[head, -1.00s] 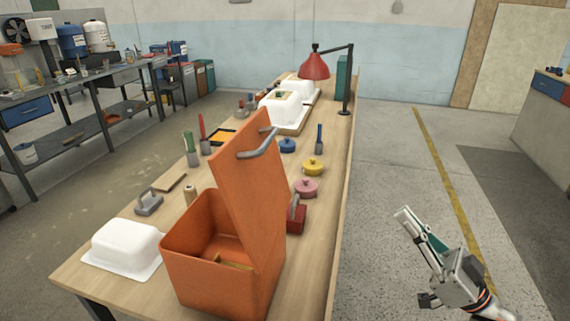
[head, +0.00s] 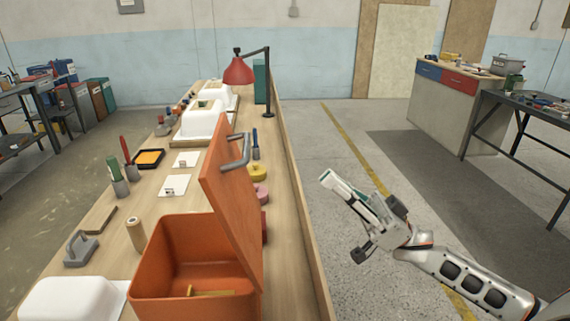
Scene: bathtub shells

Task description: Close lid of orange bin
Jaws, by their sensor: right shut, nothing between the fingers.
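The orange bin (head: 158,284) stands at the near end of the long wooden table. Its lid (head: 228,210) stands up open along the bin's right side, with a grey bar handle (head: 236,154) near its top. A yellowish piece (head: 210,293) lies inside the bin. My right gripper (head: 326,177) is shut and empty, to the right of the lid, beyond the table's right edge and above the floor. It touches nothing. My left gripper is not in view.
A white tub shell (head: 65,300) lies left of the bin. A grey trowel-like tool (head: 80,248) and a spool (head: 136,235) stand behind it. A red lamp (head: 240,70) and more shells (head: 200,122) are farther back.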

